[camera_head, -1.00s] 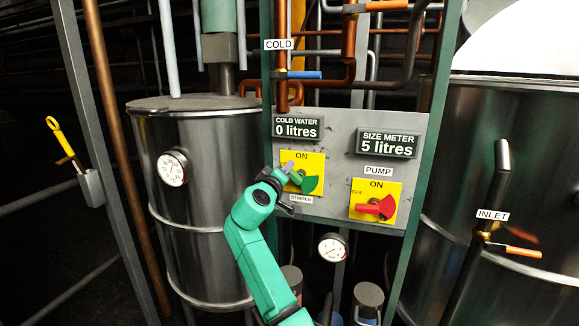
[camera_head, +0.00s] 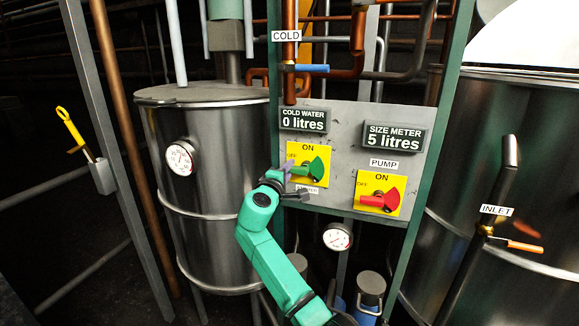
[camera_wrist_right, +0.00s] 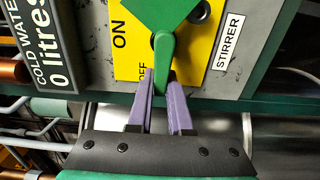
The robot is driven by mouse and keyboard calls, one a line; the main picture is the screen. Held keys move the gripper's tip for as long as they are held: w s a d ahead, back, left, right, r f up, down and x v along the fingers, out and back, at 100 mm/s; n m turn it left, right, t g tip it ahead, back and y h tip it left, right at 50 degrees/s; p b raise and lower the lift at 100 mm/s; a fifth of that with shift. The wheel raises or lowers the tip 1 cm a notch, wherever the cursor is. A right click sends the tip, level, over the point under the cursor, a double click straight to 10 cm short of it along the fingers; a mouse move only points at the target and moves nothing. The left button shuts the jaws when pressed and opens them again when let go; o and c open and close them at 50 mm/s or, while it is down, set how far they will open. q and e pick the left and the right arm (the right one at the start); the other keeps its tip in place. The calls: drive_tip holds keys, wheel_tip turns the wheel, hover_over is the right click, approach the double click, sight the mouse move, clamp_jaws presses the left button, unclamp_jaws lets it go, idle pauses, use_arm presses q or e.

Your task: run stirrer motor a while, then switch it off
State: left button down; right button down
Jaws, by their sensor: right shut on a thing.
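The green stirrer switch (camera_head: 318,168) sits on a yellow plate marked ON and OFF, on the grey panel. Its handle points left, toward the OFF mark. My right gripper (camera_head: 287,171) is at the handle's end. In the right wrist view, its purple fingers (camera_wrist_right: 163,95) are shut on the green handle (camera_wrist_right: 163,62), one on each side. The OFF lettering is partly covered there. The STIRRER label (camera_wrist_right: 228,42) is clear in that view. A teal and grey unit (camera_head: 227,37) stands above the tank lid. My left gripper is not in view.
The red pump switch (camera_head: 381,200) is just right of the green one, its handle pointing left. Displays read cold water 0 litres (camera_head: 304,120) and size meter 5 litres (camera_head: 394,136). Steel tanks stand left (camera_head: 205,180) and right (camera_head: 520,160). Pipes run above the panel.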

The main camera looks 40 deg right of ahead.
drive_tip(key=shift+f, duration=0.2)
drive_tip(key=c, duration=0.8)
unclamp_jaws()
drive_tip(key=shift+c, duration=0.2)
drive_tip(key=shift+r, duration=0.1)
drive_tip(key=shift+a, duration=0.15)
drive_tip(key=b+v, duration=0.5)
drive_tip(key=v, duration=0.9)
drive_tip(key=shift+a, duration=0.15)
drive_tip(key=shift+s, duration=0.15)
